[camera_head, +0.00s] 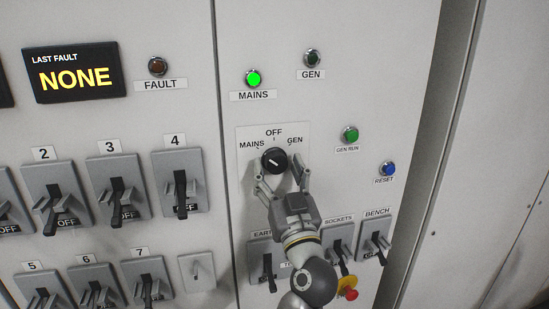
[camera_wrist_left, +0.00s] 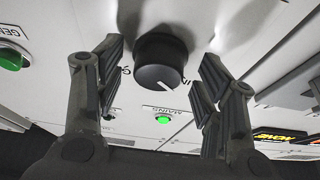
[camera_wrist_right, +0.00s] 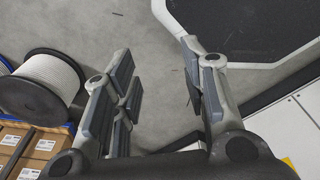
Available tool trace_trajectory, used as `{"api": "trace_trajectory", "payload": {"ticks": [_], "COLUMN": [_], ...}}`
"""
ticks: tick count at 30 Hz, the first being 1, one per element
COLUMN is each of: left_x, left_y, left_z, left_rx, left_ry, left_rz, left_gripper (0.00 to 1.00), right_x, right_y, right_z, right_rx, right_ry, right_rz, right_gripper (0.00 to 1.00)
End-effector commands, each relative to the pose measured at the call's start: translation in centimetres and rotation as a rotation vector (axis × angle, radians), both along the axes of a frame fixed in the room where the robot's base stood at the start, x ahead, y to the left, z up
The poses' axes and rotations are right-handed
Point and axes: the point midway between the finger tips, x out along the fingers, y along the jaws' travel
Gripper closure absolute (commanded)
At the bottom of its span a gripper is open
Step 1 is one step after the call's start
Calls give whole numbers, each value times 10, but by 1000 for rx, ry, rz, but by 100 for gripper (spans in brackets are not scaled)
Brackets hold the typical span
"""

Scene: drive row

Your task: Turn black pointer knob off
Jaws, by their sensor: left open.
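The black pointer knob (camera_head: 274,160) is round with a white line and sits on a plate (camera_head: 246,131) marked MAINS, OFF and GEN. Its line points up and left towards MAINS. My left gripper (camera_head: 279,170) is open, with one finger on either side of the knob. In the left wrist view the knob (camera_wrist_left: 160,62) sits between the spread fingers (camera_wrist_left: 160,56), with gaps on both sides. Its white line points to the lower right there. My right gripper (camera_wrist_right: 157,52) is open and empty, over the floor, away from the panel.
The MAINS lamp (camera_head: 253,78) glows green above the knob. Lever switches (camera_head: 281,257) and a red-and-yellow button (camera_head: 348,287) lie below, close to my left arm. In the right wrist view are a cable reel (camera_wrist_right: 45,82) and cardboard boxes (camera_wrist_right: 35,145).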

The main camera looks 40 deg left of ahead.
Motion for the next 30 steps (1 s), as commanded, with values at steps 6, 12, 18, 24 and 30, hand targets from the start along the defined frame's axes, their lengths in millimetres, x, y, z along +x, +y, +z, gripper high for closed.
{"api": "trace_trajectory", "payload": {"ticks": [6,12,18,24,30], "left_x": [-1,-1,0,0,-1], "left_y": [-1,-1,-1,-1,0], "left_z": [0,0,1,1,1], "left_rx": [0,0,0,2,31], "left_ry": [0,0,0,2,36], "left_rz": [0,0,0,0,-1], "left_gripper": [37,48,73,84,84], "right_x": [-3,-9,-10,-9,-7], "right_y": [-5,-9,-11,-11,-9], "right_z": [1,1,1,1,2], "right_rx": [-6,-12,-13,-13,-11], "right_ry": [5,14,14,13,10], "right_rz": [-1,-2,-2,-2,-1], "right_gripper": [60,60,60,60,60]}}
